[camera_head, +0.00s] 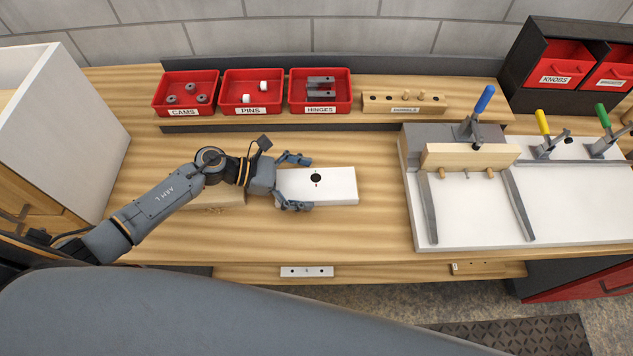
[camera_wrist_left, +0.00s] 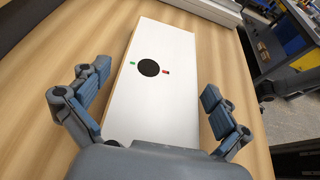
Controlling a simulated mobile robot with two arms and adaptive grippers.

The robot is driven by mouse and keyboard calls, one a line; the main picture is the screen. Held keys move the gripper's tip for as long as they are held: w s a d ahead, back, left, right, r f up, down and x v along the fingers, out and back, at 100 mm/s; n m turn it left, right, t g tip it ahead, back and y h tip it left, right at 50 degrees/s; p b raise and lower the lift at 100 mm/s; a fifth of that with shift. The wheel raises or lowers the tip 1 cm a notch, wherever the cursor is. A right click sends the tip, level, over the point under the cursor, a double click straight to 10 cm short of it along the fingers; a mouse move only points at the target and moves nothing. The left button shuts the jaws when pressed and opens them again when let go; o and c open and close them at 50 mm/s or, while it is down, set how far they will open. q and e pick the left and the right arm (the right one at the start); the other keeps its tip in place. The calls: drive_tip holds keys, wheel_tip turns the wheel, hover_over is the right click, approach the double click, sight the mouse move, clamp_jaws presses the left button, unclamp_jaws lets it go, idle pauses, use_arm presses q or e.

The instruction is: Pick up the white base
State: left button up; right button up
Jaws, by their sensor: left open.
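The white base (camera_head: 335,184) is a flat white block with a black round spot and small coloured marks, lying on the wooden bench. It also shows in the left wrist view (camera_wrist_left: 150,95), long side running away from the wrist. My left gripper (camera_head: 300,182) is open at the base's left end, one finger on each side of it. In the left wrist view the fingers (camera_wrist_left: 150,105) stand apart from the long edges, with a gap on both sides. The near end of the base is hidden by the gripper's palm. My right gripper is not in view.
Red bins of cams (camera_head: 172,112), pins (camera_head: 268,108) and hinges (camera_head: 302,108) stand behind, beside a wooden dowel block (camera_head: 430,109). A white fixture board (camera_head: 470,235) with clamps is to the right. A wooden piece (camera_head: 222,197) lies under my left arm. Bench between base and fixture is clear.

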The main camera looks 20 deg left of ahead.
use_arm(q)
drive_tip(key=shift+a, duration=0.1)
drive_tip(key=c, duration=1.3)
drive_tip(key=shift+r, duration=0.1)
